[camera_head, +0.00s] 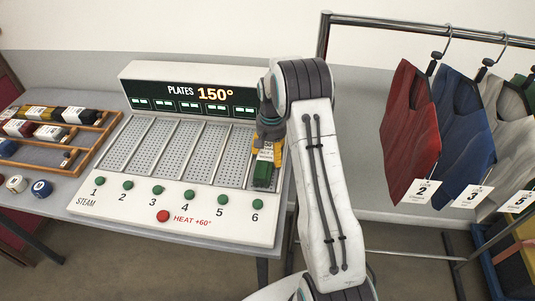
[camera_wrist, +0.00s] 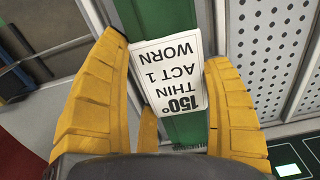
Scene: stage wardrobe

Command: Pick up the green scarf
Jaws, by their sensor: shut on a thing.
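The green scarf (camera_head: 262,173) is a narrow green block-like bundle with a white tag at plate 6 of the steam unit. In the wrist view the green scarf (camera_wrist: 184,130) runs between my gripper's yellow fingers, and its tag (camera_wrist: 170,77) reads "150° THIN ACT 1 WORN". My gripper (camera_head: 267,152) is shut on the scarf, with one finger on each side; it also fills the lower wrist view (camera_wrist: 165,95). Whether the scarf touches the plate is hard to tell.
The steam unit (camera_head: 178,228) has numbered green buttons, a red heat button (camera_head: 163,216) and a display (camera_head: 190,97) reading "PLATES 150°". A wooden rack (camera_head: 97,144) with tagged rolls lies left. Red (camera_head: 408,130) and blue (camera_head: 459,130) garments hang at right.

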